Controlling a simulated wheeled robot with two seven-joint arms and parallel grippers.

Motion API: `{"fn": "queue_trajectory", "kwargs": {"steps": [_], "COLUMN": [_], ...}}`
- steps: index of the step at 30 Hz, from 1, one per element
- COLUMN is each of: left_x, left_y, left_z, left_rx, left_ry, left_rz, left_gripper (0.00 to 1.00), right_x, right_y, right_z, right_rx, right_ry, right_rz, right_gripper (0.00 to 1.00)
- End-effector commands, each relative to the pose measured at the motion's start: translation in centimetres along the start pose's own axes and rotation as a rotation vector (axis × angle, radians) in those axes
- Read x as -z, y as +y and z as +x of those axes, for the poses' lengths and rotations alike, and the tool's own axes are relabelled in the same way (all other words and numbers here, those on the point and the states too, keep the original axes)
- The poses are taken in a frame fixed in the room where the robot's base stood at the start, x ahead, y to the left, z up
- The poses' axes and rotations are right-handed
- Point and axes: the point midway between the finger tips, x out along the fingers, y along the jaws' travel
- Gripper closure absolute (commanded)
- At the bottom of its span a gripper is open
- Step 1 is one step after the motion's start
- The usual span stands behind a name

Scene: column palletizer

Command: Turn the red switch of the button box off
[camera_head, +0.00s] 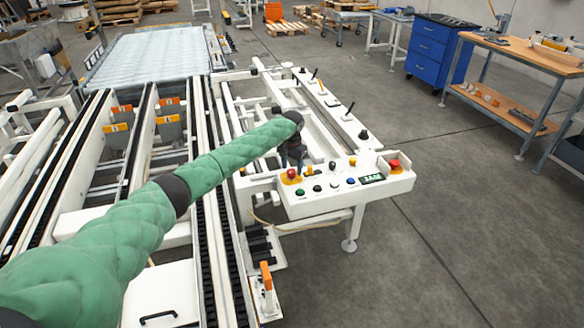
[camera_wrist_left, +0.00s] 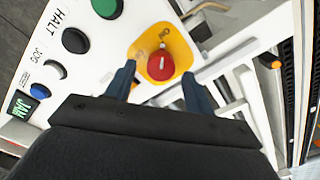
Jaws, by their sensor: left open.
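The white button box (camera_head: 345,190) stands at the near end of the machine. Its red switch (camera_head: 292,174) sits on a yellow plate at the box's left side. In the left wrist view the red switch (camera_wrist_left: 161,65) shows as a round red knob with a pale mark, on its yellow plate (camera_wrist_left: 150,40). My left gripper (camera_wrist_left: 160,80) is open, with one dark finger on either side of the red switch; whether they touch it I cannot tell. In the head view my left gripper (camera_head: 292,158) is small and dark at the arm's end, just behind the switch. My right gripper is not in view.
Another red button (camera_head: 394,165) is at the box's right end. Green, black, white and blue buttons and a small green display (camera_head: 372,178) lie between. Conveyor rails (camera_head: 205,230) run on the left. Open floor (camera_head: 450,220) lies to the right.

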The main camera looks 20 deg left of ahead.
Motion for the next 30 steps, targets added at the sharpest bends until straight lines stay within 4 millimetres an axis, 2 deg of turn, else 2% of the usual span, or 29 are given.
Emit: {"fn": "queue_trajectory", "kwargs": {"steps": [6, 14, 17, 21, 30], "left_x": [0.0, 0.0, 0.0, 0.0, 0.0], "left_y": [0.0, 0.0, 0.0, 0.0, 0.0], "left_z": [1.3, 1.4, 1.4, 1.4, 1.3], "left_rx": [0.0, 0.0, 0.0, 0.0, 0.0], "left_ry": [0.0, 0.001, 0.001, 0.001, 0.0], "left_rz": [-0.001, 0.0, 0.0, 0.0, -0.022], "left_gripper": [0.46, 0.46, 0.62, 0.9, 0.91], "right_x": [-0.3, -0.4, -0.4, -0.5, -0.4], "right_y": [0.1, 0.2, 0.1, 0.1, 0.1], "right_z": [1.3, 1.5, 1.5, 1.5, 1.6], "right_rx": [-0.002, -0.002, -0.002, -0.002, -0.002], "right_ry": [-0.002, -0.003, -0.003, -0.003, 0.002], "right_rz": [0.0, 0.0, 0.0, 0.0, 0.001], "right_gripper": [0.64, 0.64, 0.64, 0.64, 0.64]}}
